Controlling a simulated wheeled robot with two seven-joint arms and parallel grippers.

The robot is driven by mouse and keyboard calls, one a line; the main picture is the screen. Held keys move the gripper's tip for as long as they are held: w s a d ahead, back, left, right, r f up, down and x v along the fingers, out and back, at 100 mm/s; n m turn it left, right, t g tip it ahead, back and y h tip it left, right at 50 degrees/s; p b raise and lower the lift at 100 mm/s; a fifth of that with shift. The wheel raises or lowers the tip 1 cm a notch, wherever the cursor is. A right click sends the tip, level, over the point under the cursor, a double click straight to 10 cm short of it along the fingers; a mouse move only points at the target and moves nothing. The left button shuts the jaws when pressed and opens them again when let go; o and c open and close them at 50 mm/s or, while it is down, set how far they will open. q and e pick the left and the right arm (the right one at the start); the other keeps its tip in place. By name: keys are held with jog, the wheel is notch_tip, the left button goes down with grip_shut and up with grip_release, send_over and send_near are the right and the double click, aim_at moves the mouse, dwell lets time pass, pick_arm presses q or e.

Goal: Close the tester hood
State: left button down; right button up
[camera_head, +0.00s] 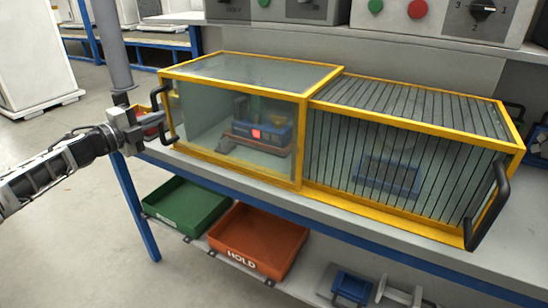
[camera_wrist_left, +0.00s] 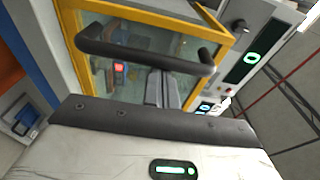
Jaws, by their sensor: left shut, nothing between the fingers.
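The tester hood (camera_head: 250,68) is a yellow-framed clear box on the left part of the bench; a barred yellow-framed section (camera_head: 405,105) adjoins it on the right. A black handle (camera_head: 166,113) stands upright on the hood's left end and shows across the left wrist view (camera_wrist_left: 145,45). My left gripper (camera_head: 150,117) is beside this handle, in from the left. In the left wrist view its fingers (camera_wrist_left: 165,88) are together and empty, close to the handle bar; I cannot tell whether they touch it. My right gripper is not in view.
A blue device with a red light (camera_head: 257,134) sits inside the clear section. Another black handle (camera_head: 487,205) is at the right end. Green (camera_head: 186,208) and orange HOLD (camera_head: 257,240) trays lie on a shelf below. Control boxes with buttons stand behind.

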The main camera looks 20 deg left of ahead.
pick_arm(q)
jog(key=shift+a, duration=0.9)
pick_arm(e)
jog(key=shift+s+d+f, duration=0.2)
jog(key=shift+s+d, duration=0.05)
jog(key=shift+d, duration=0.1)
pick_arm(q)
jog(key=shift+a+r, duration=0.1)
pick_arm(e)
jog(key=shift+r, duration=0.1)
pick_arm(q)
jog(key=d+p, duration=0.3)
jog(key=d, duration=0.2)
jog(key=v, duration=0.9)
jog(key=shift+s+a, duration=0.25)
jog(key=shift+s, duration=0.05)
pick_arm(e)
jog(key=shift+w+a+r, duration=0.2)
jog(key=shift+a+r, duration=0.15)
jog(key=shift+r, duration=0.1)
